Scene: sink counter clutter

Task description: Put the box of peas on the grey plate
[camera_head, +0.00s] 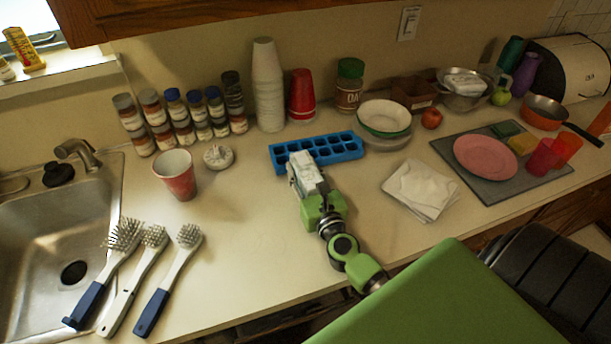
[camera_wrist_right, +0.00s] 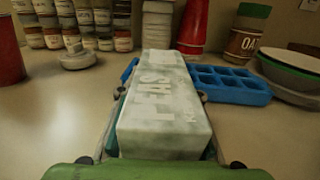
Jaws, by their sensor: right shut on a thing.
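The box of peas (camera_head: 303,167) is a small white-green box; its lettering "PEAS" shows in the right wrist view (camera_wrist_right: 163,105). My right gripper (camera_head: 309,184) is shut on it, with a finger along each side. The box points away from me, just in front of the blue ice tray; I cannot tell how high above the counter it is. A pale grey plate (camera_head: 388,142) shows only as a rim under a white bowl with a green edge (camera_head: 384,116), right of the box. My left gripper is not in view.
The blue ice tray (camera_head: 350,153) lies between box and wall. Napkins (camera_head: 421,190) lie to the right, near a grey mat (camera_head: 492,187) with a pink plate (camera_head: 486,157). A red cup (camera_head: 178,180) and several brushes (camera_head: 152,262) are left. Counter between brushes and gripper is clear.

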